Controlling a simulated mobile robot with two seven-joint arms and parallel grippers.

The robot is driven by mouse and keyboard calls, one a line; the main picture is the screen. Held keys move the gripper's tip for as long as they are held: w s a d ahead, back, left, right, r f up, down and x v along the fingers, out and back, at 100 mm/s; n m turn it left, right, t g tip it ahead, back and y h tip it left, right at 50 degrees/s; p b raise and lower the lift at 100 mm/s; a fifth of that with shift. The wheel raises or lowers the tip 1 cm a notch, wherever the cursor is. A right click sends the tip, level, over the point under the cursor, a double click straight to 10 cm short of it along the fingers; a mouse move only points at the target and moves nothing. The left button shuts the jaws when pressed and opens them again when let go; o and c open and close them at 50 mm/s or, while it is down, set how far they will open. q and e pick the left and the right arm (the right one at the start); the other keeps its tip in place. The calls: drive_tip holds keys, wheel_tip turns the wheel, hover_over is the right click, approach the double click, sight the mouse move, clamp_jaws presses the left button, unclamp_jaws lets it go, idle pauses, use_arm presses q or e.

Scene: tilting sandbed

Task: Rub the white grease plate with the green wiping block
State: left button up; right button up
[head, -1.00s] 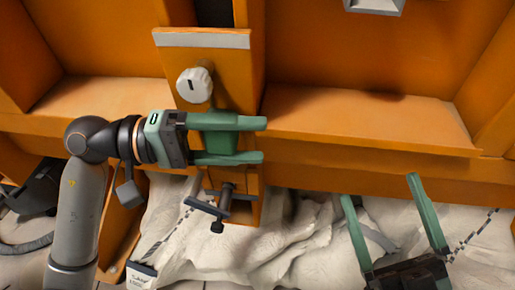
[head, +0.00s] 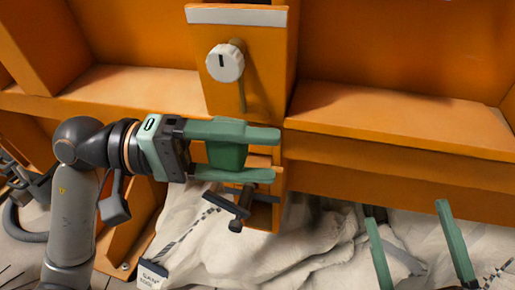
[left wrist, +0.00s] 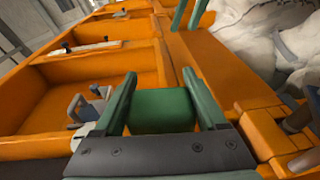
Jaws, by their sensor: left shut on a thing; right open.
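The green wiping block (head: 227,155) is between the fingers of my left gripper (head: 277,156), which is shut on it. The block also shows in the left wrist view (left wrist: 163,112). My left gripper is in front of the orange post, below the white knob. A flat white strip (head: 236,16), which looks like the white grease plate, lies across the top of the post in the head view, above and apart from the block. I cannot pick it out surely in the left wrist view. My right gripper (head: 406,213) is open and empty at the lower right, over the sacks.
A white round knob (head: 225,62) sticks out of the orange post (head: 272,90). An orange ledge (head: 400,118) runs to the right. A dark clamp handle (head: 240,208) is just under my left gripper. White sacks (head: 270,250) lie below the frame.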

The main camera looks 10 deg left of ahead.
use_arm(q)
drive_tip(key=shift+s+f, duration=0.1)
drive_tip(key=shift+s, duration=0.6)
drive_tip(key=s+b, duration=0.1)
drive_tip(key=s, duration=0.1)
drive_tip(key=s+b, duration=0.1)
drive_tip(key=shift+f+b, duration=0.25)
drive_tip(key=shift+b, duration=0.05)
idle(0.4)
